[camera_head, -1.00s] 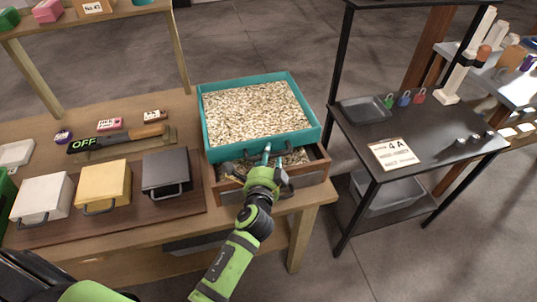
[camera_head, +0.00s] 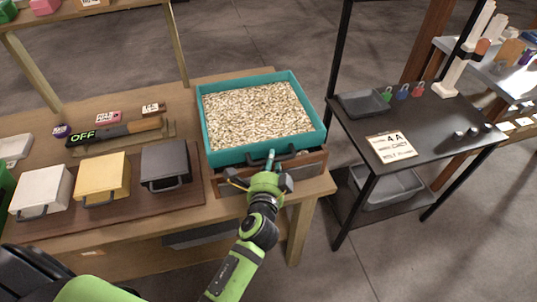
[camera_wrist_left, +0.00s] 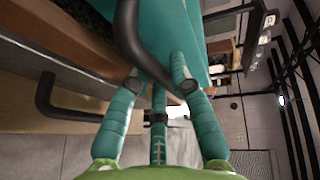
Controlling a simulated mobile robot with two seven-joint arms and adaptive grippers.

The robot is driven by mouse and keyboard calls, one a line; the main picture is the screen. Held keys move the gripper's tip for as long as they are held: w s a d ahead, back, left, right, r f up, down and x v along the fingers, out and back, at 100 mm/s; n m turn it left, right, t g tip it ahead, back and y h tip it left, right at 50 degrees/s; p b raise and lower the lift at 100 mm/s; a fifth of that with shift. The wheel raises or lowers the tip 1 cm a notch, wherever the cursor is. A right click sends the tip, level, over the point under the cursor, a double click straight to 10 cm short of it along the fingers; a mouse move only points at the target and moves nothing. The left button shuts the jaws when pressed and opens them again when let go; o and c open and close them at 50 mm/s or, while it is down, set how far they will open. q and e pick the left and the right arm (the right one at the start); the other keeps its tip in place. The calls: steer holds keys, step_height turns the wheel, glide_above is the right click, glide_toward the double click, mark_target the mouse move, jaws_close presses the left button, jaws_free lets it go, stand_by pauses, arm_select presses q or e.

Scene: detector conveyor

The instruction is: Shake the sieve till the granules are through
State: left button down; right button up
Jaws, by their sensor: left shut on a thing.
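The sieve (camera_head: 211,143) is a teal, square-walled tray. A thick layer of pale granules (camera_head: 256,113) lies in it. It sits over a wooden box (camera_head: 312,167) at the table's front right, and it hides most of the box's inside. My left gripper (camera_head: 271,163) is shut on the sieve's dark front handle (camera_head: 289,155). In the left wrist view the handle (camera_wrist_left: 130,42) passes between the teal fingers (camera_wrist_left: 157,88), beside the sieve's teal wall (camera_wrist_left: 195,30). My right gripper is not in view.
White, yellow and dark lidded boxes (camera_head: 103,178) stand on a board to the left. A black tool marked OFF (camera_head: 115,133) lies behind them. A black table (camera_head: 425,135) with a 4A sign stands to the right, across a gap of floor.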

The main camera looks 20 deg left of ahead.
arm_select(q)
steer(key=shift+s+d, duration=0.35)
steer(key=shift+s, duration=0.1)
steer(key=c, duration=1.1)
jaws_free()
steer(key=shift+f, duration=0.1)
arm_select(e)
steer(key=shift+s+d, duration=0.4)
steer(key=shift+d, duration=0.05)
